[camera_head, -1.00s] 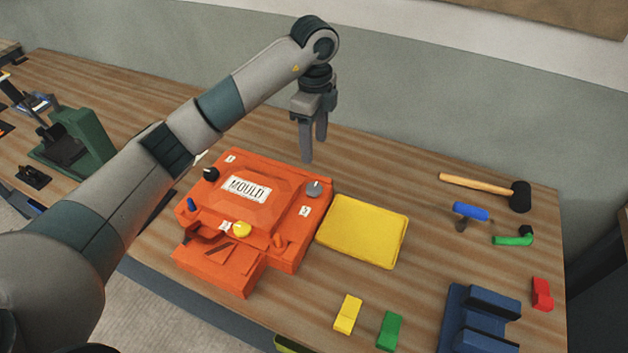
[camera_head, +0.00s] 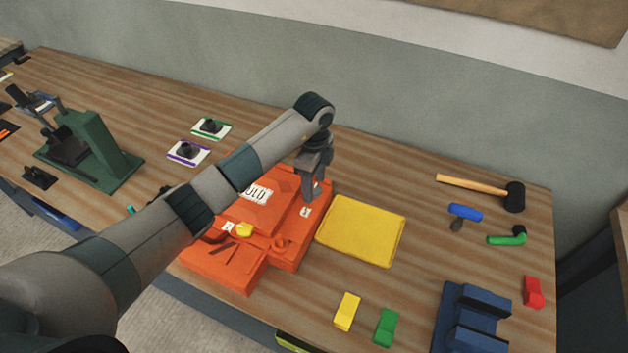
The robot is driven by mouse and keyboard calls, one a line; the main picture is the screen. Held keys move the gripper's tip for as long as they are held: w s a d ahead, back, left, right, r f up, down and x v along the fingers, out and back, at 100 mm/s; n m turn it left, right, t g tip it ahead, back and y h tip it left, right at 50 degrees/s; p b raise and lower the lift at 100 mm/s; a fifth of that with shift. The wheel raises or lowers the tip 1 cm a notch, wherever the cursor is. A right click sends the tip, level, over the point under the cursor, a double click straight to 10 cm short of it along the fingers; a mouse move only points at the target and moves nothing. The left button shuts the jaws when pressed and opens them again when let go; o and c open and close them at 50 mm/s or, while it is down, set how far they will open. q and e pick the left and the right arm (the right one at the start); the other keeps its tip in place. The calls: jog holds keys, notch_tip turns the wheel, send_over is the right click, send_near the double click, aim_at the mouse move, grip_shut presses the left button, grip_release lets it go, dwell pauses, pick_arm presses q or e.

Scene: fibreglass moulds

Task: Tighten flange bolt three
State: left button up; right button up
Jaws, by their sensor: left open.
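The orange mould (camera_head: 278,210) sits on the wooden bench with a partly covered white label. My left gripper (camera_head: 313,194) points down at the mould's far right corner. Its jaws are open around or just above the grey bolt knob there, which is mostly hidden behind the fingers. I cannot tell whether they touch it. A small numbered tag (camera_head: 305,212) lies beside that corner, its digit too small to read surely. My left arm hides the mould's left side. My right gripper is not in view.
A yellow tray (camera_head: 361,231) lies right of the mould. Farther right are a mallet (camera_head: 514,196), a blue-handled tool (camera_head: 465,212) and a green-handled tool (camera_head: 507,237). Yellow (camera_head: 347,311) and green (camera_head: 386,327) blocks lie in front. A green press (camera_head: 98,150) stands left.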

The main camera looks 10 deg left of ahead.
pick_arm(q)
jog(key=shift+f, duration=0.2)
jog(key=c, duration=1.1)
jog(key=shift+o, duration=0.3)
